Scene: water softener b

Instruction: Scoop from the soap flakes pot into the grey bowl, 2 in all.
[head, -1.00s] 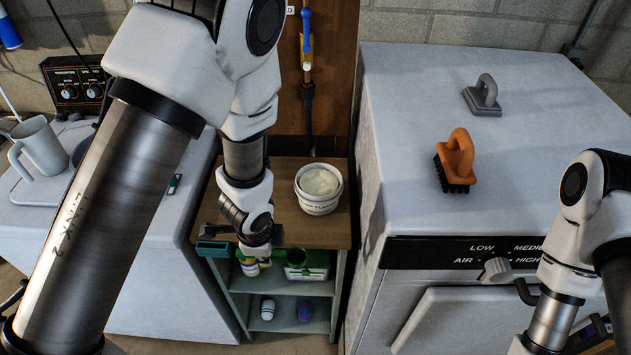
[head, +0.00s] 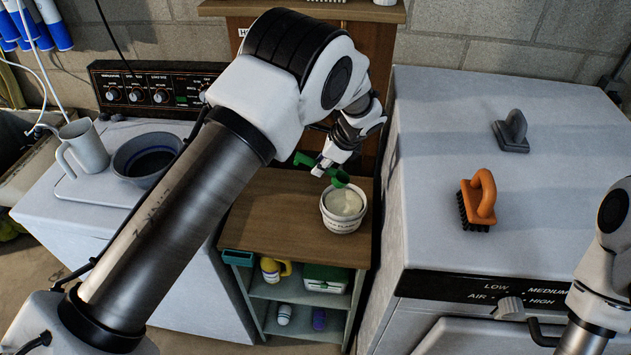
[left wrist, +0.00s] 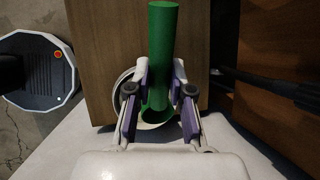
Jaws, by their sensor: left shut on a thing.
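The soap flakes pot (head: 343,222) is a white round tub with pale flakes inside. It stands upright on the wooden shelf top. My left gripper (head: 323,166) is shut on a green scoop (head: 339,177). The scoop is just above the pot's back rim; whether it touches the flakes or holds any I cannot tell. In the left wrist view the scoop (left wrist: 162,45) sits between the purple-padded fingers, with the pot's rim (left wrist: 123,96) partly hidden behind. The grey bowl (head: 124,166) stands on the white machine at left. My right gripper is out of view.
A pale mug (head: 84,148) stands left of the bowl. The wooden shelf top (head: 270,225) is bare left of the pot. An orange brush (head: 482,196) and a grey-handled tool (head: 513,131) lie on the right machine. Bottles stand on the shelves below.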

